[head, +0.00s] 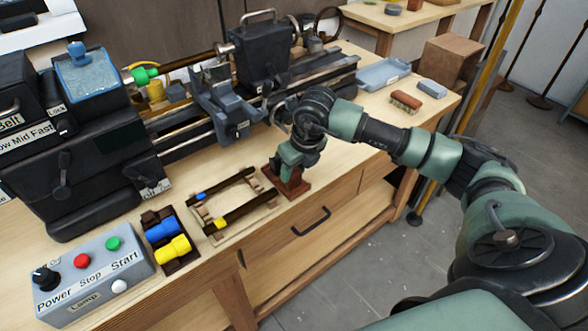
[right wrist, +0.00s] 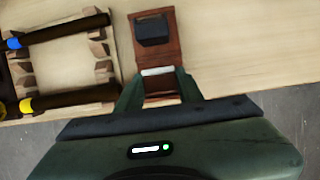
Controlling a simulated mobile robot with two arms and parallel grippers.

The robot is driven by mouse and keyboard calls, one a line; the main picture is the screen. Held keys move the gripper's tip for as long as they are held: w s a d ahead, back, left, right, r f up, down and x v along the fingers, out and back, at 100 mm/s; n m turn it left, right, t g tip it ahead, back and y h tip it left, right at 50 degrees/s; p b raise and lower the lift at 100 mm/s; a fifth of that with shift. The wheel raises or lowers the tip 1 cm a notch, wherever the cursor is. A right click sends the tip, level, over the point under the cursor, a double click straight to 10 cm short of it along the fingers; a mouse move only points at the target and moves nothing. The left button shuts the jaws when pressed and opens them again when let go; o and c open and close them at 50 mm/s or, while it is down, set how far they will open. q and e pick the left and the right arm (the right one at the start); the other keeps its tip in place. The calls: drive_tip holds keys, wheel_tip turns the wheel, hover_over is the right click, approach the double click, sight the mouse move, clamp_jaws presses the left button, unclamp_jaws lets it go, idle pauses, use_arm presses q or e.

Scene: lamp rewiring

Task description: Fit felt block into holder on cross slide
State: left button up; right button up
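My right gripper (head: 287,172) points down at a small red-brown wooden stand (head: 293,187) near the bench's front edge. In the right wrist view the gripper's two fingers (right wrist: 160,88) are apart, on either side of the near part of the stand (right wrist: 172,52). A dark block (right wrist: 153,31) sits in the far part of the stand, and a pale strip (right wrist: 157,71) shows nearer the fingers. I cannot tell which of these is the felt block. The cross slide (head: 228,105) is on the lathe, behind and left of the gripper; its holder is not clear. My left gripper is out of view.
A wooden rack (head: 212,228) with dark rods lies just left of the stand. A switch box (head: 92,285) and blue and yellow handles (head: 172,240) are farther left. A blue tray (head: 383,74), a brush (head: 406,101) and a grey block (head: 432,89) lie at right.

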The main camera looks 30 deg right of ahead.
sight(294, 171)
drive_tip(key=shift+r+p, duration=1.9)
drive_tip(key=shift+r, duration=1.65)
clamp_jaws()
